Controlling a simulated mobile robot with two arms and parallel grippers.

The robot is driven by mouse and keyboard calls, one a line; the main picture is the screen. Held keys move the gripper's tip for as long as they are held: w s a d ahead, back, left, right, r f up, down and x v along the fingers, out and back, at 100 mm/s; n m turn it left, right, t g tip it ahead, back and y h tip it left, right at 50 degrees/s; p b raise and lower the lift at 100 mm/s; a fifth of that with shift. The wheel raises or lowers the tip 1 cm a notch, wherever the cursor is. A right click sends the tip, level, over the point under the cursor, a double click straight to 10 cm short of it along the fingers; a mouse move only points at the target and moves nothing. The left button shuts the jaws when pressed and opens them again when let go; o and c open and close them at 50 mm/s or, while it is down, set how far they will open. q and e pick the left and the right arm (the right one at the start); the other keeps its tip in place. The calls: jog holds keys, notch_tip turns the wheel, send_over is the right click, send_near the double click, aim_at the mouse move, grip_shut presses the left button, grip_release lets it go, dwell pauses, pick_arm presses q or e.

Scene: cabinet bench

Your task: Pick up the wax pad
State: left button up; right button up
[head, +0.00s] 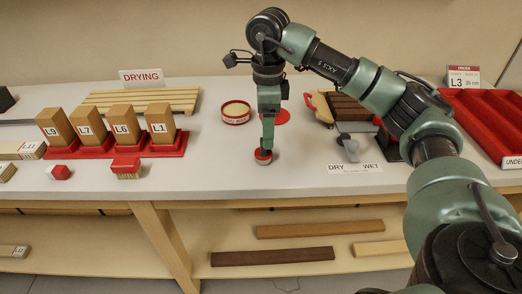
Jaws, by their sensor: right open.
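My right gripper (266,146) points straight down over the bench, at the middle of the picture. It is open, seen edge-on. Its tips are at a small round red-and-pale pad (263,157), which looks like the wax pad and lies on the white bench top. The fingers partly cover the pad, and I cannot tell whether they touch it. A round red-rimmed tin (236,112) stands behind and to the left. A flat red disc (282,117), perhaps its lid, lies behind the gripper. My left gripper is not in view.
Upright wooden blocks stand in a red rack (91,151) at left, with a red-topped brush (126,167) in front. A slatted drying rack (140,100) is behind. A grey-handled tool (348,146) is right, near the DRY/WET label (355,167). Red trays (487,120) fill the far right.

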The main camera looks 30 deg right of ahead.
jog(key=f, duration=0.5)
jog(key=f+p, duration=0.1)
jog(key=f, duration=0.2)
jog(key=shift+w+a, duration=0.35)
jog(key=c, duration=1.4)
jog(key=shift+r, duration=0.1)
notch_tip(320, 180, up, 12)
jog(key=shift+f+b, duration=0.25)
jog(key=shift+b, duration=0.05)
notch_tip(320, 180, up, 8)
jog(key=r+p, duration=0.1)
jog(key=p, duration=0.1)
send_over(263, 150)
jog(key=w+d, duration=0.1)
jog(key=w, duration=0.1)
jog(key=shift+s+f, duration=0.2)
jog(key=shift+f, duration=0.05)
